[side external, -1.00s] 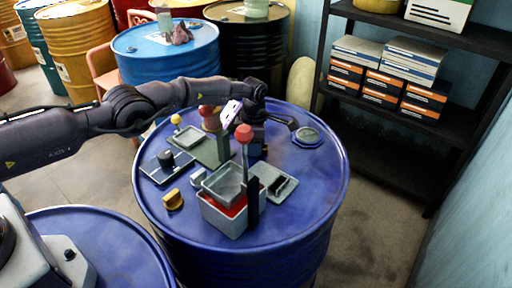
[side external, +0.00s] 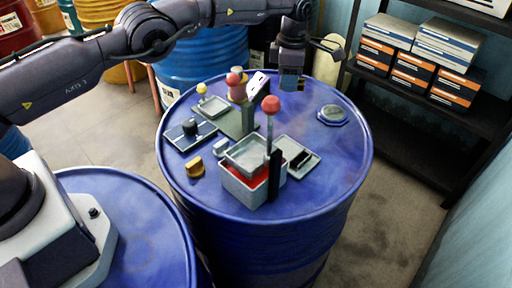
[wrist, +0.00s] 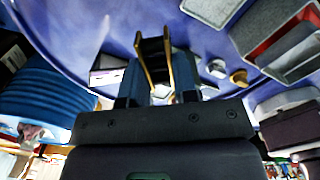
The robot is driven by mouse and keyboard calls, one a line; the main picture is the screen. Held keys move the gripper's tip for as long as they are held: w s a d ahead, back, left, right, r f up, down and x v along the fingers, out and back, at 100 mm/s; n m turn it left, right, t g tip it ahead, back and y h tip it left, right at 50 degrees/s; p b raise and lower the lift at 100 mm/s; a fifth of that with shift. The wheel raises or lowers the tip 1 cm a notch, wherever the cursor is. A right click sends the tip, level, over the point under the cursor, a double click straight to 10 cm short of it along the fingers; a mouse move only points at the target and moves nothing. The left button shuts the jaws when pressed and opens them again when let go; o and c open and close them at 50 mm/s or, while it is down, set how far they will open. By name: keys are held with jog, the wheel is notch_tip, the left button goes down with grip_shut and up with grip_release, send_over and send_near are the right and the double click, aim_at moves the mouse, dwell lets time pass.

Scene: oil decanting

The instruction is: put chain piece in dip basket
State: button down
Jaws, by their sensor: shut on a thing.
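My gripper (side external: 291,86) is over the far edge of the blue drum top, away from the basket. In the wrist view its fingers (wrist: 153,65) are shut on a small dark thing (wrist: 152,47), apparently the chain piece; its shape is unclear. The grey dip basket (side external: 251,153) is at the front of the drum, at the mouth of a grey tub (side external: 240,190) with a red inside. An upright rod with a red ball (side external: 270,103) rises beside the basket. The tub also shows at upper right in the wrist view (wrist: 287,50).
A grey tray (side external: 310,169) with a dark item lies right of the tub. A tray with a black knob (side external: 190,128), a yellow-brown piece (side external: 195,167) and a board with a post (side external: 248,118) stand left and behind. A round metal cap (side external: 332,114) is at right.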

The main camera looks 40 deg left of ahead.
jog(key=s+d+r+m, duration=0.2)
jog(key=s+d+r, duration=0.1)
jog(key=s+r, duration=0.35)
jog(key=s+d+r+m, duration=0.25)
jog(key=s+r, duration=0.25)
jog(key=r, duration=0.3)
jog(key=s+a+f+m, duration=0.2)
jog(key=s+f+m, duration=0.1)
jog(key=s, duration=0.7)
jog(key=s+a+f+m, duration=0.3)
jog(key=s+m, duration=0.1)
jog(key=s, duration=0.7)
send_over(251, 156)
jog(key=f, duration=0.8)
jog(key=shift+s+a+f, duration=0.25)
jog(key=shift+s+f, duration=0.15)
jog(key=shift+w+d+f, duration=0.2)
jog(key=shift+w+f, duration=0.3)
jog(key=shift+f, duration=1.55)
